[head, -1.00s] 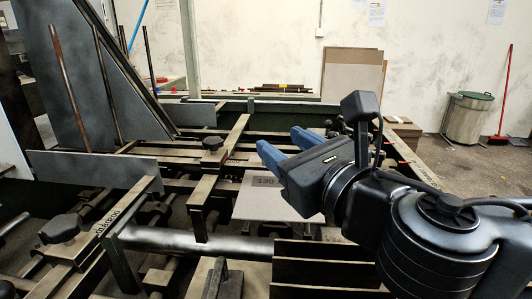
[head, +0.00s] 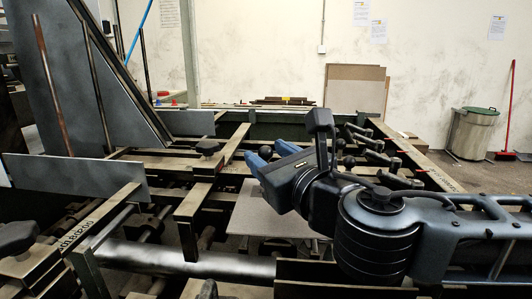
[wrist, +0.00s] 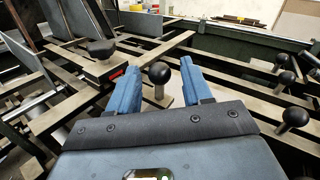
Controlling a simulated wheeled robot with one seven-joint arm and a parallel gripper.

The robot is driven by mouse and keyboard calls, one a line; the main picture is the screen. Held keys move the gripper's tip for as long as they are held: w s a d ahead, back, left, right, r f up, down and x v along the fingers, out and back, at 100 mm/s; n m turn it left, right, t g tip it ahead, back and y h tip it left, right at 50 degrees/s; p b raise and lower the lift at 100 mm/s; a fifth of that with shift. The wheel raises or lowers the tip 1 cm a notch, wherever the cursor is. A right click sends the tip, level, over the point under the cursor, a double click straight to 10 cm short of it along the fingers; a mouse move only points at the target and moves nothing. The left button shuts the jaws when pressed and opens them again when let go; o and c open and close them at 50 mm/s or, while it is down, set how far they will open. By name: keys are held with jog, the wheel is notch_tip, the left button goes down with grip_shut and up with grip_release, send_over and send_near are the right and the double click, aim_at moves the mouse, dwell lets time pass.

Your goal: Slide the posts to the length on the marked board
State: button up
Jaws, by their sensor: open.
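The pale board (head: 262,216) lies on the feeder bed below my gripper in the head view. Its marking cannot be read now, as my gripper covers its upper part. My gripper (head: 259,157) is open, with blue fingers, above the rails; it also shows in the wrist view (wrist: 160,64). A black ball knob (wrist: 159,73) appears between the fingers in the wrist view; whether it is level with them I cannot tell. Which parts are the posts is not certain.
Several ball-knobbed levers (head: 370,140) line the feeder's right side. A crossbar with a black knob (head: 207,148) stands left of my gripper. A tall grey plate (head: 75,80) rises at left. A bin (head: 471,133) and red broom (head: 508,110) stand at the right wall.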

jog(key=shift+x, duration=0.85)
jog(key=shift+c, duration=0.3)
grip_shut()
